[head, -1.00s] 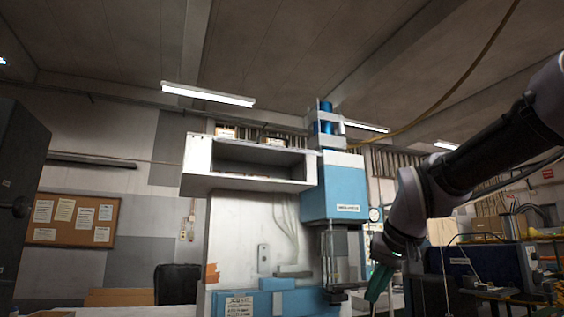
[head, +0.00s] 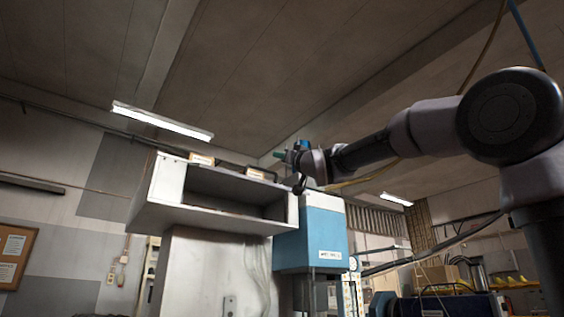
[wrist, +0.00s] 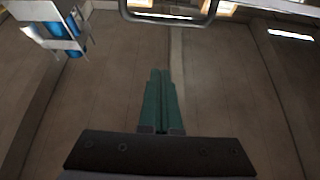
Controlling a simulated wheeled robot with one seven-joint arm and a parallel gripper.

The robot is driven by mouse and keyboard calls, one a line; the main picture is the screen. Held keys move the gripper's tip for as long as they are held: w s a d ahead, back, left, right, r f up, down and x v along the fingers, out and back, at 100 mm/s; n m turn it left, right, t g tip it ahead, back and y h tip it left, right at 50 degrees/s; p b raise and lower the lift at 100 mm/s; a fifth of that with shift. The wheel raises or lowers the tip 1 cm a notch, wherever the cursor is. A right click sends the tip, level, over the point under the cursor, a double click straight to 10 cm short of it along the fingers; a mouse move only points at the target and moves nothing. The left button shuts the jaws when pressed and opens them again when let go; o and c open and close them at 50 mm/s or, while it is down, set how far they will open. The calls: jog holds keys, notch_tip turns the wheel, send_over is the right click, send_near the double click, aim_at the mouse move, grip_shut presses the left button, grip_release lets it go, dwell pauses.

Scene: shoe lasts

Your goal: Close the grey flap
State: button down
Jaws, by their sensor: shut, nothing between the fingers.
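The open-fronted cabinet (head: 150,214) is high up, left of centre in the head view, with its dark inside exposed. The grey flap (head: 237,174) appears raised above the opening, seen nearly edge-on; its exact outline is hard to make out. A dark bar handle (head: 231,165) sits at its top edge between two orange-and-white labels. A bar handle (wrist: 168,20) also crosses the top of the wrist view. My gripper (head: 279,154), with green fingers, is near the cabinet's upper right corner. Its fingers (wrist: 160,72) are together and empty, apart from the handle.
The blue machine head (head: 311,236) stands close against the cabinet's right side. Its blue cylinders (wrist: 72,45) show at the wrist view's upper left. A ceiling lamp (head: 162,121) hangs beyond. The space in front of the cabinet looks clear.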

jog(key=w+a, duration=0.3)
jog(key=w, duration=0.2)
jog(key=shift+w+a+f, duration=0.2)
jog(key=shift+w+a, duration=0.15)
jog(key=shift+a, duration=0.05)
jog(key=shift+f, duration=0.1)
dwell(0.3)
jog(key=w+a+f+t, duration=0.1)
jog(key=w+a+f, duration=0.1)
jog(key=w+f, duration=0.2)
jog(key=w+a+f+t+y, duration=0.1)
jog(key=w+a+f, duration=0.2)
jog(key=f, duration=0.6)
jog(key=shift+w+a+t+y, duration=0.2)
jog(key=shift+w+t+y, duration=0.1)
jog(key=shift+w, duration=0.25)
jog(key=shift+w+f, duration=0.1)
jog(key=shift+w, duration=0.05)
dwell(0.6)
